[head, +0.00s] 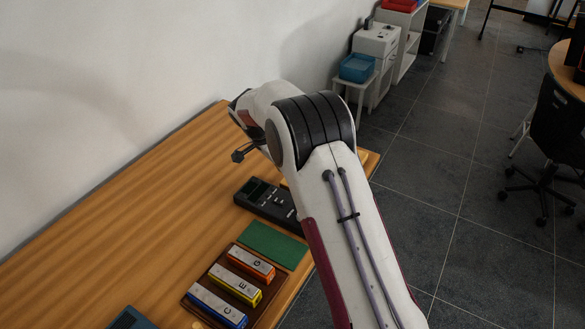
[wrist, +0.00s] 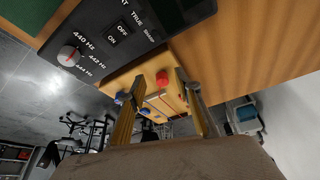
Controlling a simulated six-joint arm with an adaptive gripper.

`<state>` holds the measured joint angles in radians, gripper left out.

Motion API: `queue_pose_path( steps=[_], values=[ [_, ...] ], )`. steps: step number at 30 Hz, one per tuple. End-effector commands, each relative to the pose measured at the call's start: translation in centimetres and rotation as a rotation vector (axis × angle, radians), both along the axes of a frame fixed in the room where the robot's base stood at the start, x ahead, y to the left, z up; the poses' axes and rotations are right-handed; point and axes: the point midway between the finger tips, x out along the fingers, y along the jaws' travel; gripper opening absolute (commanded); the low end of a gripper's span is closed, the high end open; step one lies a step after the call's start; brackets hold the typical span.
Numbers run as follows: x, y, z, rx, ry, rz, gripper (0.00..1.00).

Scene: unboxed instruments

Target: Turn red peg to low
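In the wrist view a red peg (wrist: 162,79) stands out from the face of a light wooden box (wrist: 143,74). My gripper (wrist: 162,84) is open, its two fingers spread apart. The red peg appears between the fingertips in the picture, with a gap on each side; I cannot tell how far apart they are in depth. Blue pegs (wrist: 120,98) show on the same box, partly behind the left finger. No low mark is readable. In the head view my arm hides the red peg and most of the box.
A black tuner (wrist: 100,38) with a dial lies beside the box; it also shows in the head view (head: 266,202). A green mat (head: 272,245) and a tray of coloured chime bars (head: 240,286) lie nearer. The wooden table (head: 130,215) is clear toward the wall.

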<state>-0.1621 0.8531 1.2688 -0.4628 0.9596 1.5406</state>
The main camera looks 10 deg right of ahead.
Motion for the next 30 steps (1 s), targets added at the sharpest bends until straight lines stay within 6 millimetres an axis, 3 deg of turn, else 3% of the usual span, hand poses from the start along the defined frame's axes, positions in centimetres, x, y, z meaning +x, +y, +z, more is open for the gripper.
queue_pose_path(
  steps=[16, 30],
  values=[
    [-3.5, 7.3, 0.0, 0.001, -0.003, 0.002, 0.34],
    [-4.2, 8.8, 0.0, 0.002, -0.006, 0.001, 0.34]
  ],
)
